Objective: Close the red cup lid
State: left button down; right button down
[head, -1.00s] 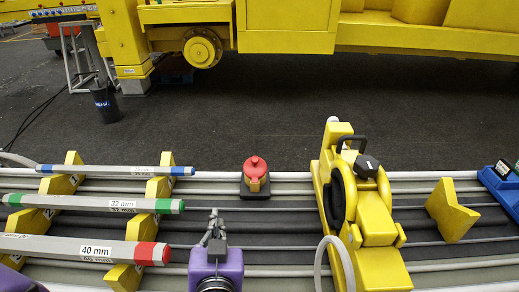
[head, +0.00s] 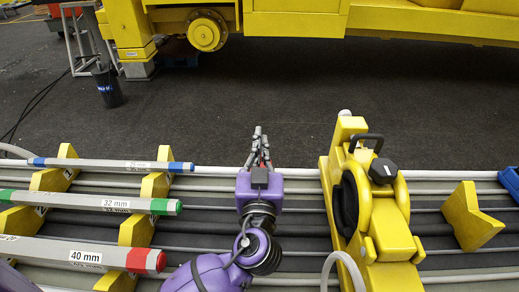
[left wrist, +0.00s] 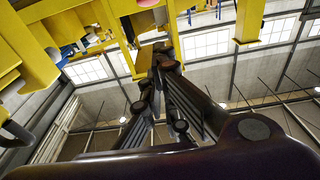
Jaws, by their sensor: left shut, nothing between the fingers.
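My left gripper (head: 259,132) shows in the middle of the head view, with its fingers shut, empty and pointing away over the far edge of the bench. It also shows in the left wrist view (left wrist: 160,55), pointing towards the upper part of the hall. The red cup on its dark base stood here earlier; now the gripper and its purple wrist cover its place. I cannot tell whether the lid is open or shut, nor whether the fingers touch it. My right gripper is not in view.
Hexagonal bars with blue, green (head: 90,202) and red ends lie on yellow holders (head: 148,195) at the left. A yellow clamp-like machine (head: 372,205) stands close to the right of my wrist. A yellow wedge (head: 470,215) is farther right. Dark floor lies beyond the bench.

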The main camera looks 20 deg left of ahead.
pick_arm(q)
jog(key=shift+w+a+f, duration=0.1)
jog(key=shift+w+f, duration=0.1)
jog(key=shift+f, duration=0.65)
jog(key=shift+w+a+f, duration=0.1)
jog(key=shift+w+f, duration=0.05)
jog(key=shift+f, duration=0.65)
